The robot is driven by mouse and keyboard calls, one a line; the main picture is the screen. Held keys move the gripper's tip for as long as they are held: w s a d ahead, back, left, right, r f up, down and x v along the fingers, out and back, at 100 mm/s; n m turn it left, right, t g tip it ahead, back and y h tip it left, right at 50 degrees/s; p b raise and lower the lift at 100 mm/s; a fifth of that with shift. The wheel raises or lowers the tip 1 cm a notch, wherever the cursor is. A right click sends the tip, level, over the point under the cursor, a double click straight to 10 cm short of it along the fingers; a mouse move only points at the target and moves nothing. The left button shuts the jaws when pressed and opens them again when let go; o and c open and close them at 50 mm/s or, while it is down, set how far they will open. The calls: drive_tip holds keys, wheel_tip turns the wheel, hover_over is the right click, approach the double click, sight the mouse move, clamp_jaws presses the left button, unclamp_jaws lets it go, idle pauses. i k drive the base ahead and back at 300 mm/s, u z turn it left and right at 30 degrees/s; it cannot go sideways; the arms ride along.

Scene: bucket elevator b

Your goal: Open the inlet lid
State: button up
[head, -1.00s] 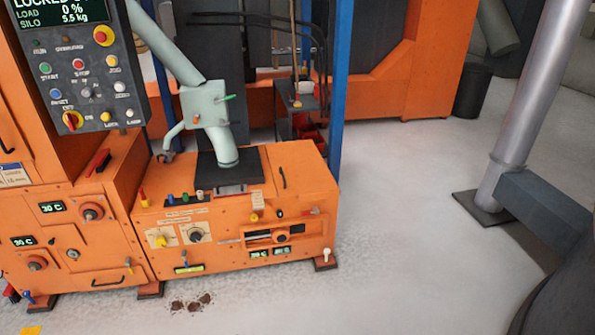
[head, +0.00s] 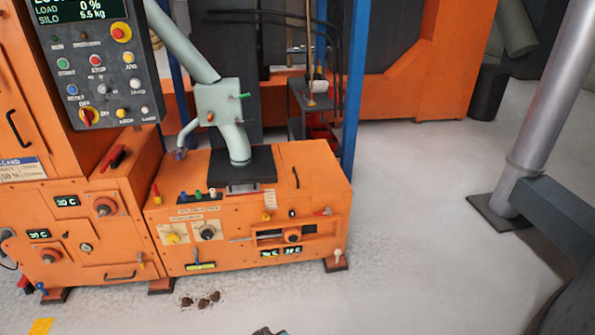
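A low orange machine box (head: 255,218) stands left of the middle in the head view. On its top is a dark plate (head: 243,165) with a pale green spout (head: 238,143) coming down onto it. Right of the plate, a flat orange panel with a thin dark handle (head: 295,177) lies flush on the top. No part is clearly marked as the inlet lid, so I cannot tell which it is; nothing on the top looks raised. A small dark tip with a teal edge, apparently my gripper (head: 268,331), just enters at the bottom edge, far from the box. Its fingers are not distinguishable.
A control panel (head: 100,70) hangs upper left; its screen reads 0 % and 5.5 kg. An orange cabinet (head: 85,215) adjoins the box. Brown lumps (head: 201,300) lie on the floor in front. A silver post (head: 540,100) stands right.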

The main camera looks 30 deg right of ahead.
sight(311, 169)
drive_tip(key=u, duration=0.05)
drive_tip(key=i, duration=1)
drive_tip(key=z, duration=0.05)
